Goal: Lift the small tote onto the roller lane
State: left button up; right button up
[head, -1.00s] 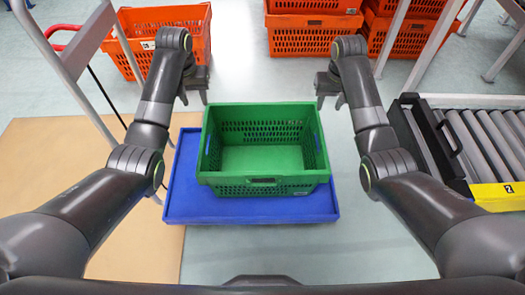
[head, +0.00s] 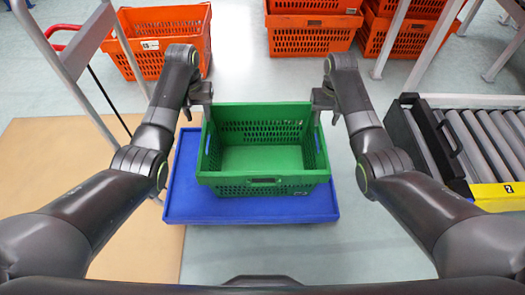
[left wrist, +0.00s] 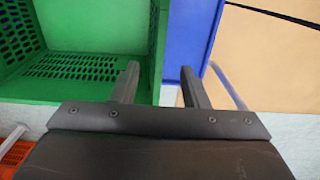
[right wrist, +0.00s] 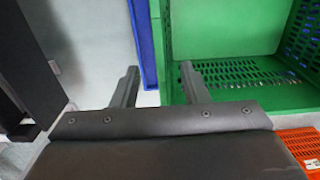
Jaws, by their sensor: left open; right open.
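The small green tote (head: 262,185) is empty and stands upright on a blue platform (head: 250,208). My left gripper (head: 203,112) is at the tote's left wall, near the far corner. In the left wrist view the open fingers (left wrist: 158,88) have the green wall (left wrist: 157,40) between them or just ahead of them. My right gripper (head: 322,107) is at the tote's right wall, near the far corner. In the right wrist view its open fingers (right wrist: 158,85) point toward the green wall (right wrist: 165,45). I cannot tell whether any finger touches the tote.
Orange totes (head: 310,38) stand at the back. A grey cart frame (head: 75,75) is at the left, beside brown flooring (head: 50,160).

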aim_at(204, 134)
pick_arm(q)
notch_tip(204, 134, down, 11)
jog(key=shift+r, duration=0.1)
pick_arm(e)
notch_tip(204, 134, down, 11)
jog(key=shift+r, duration=0.1)
jog(key=shift+c, duration=0.2)
pick_arm(q)
grip_shut()
pick_arm(e)
grip_shut()
jog(key=shift+r, duration=0.1)
